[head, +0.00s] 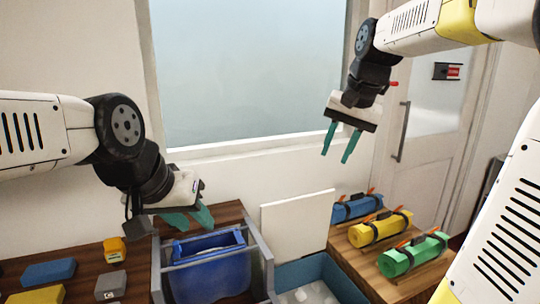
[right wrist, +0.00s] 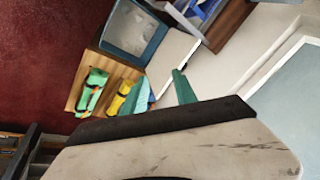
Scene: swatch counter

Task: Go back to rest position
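My left gripper (head: 189,217) hangs over the left part of the wooden counter, beside the blue bin. Its teal fingers overlap in the head view, so the gap between them is unclear. In the right wrist view, the right gripper's fingers (right wrist: 162,90) are also apart and empty, high above the counter.
A blue bin (head: 210,273) stands in a grey frame. Blue, yellow (head: 379,228) and green (head: 412,256) rolls lie on the right counter. A teal-sided box (head: 345,285) sits between. Small blocks, including an orange one (head: 114,250), lie at left. A door (head: 432,130) stands behind.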

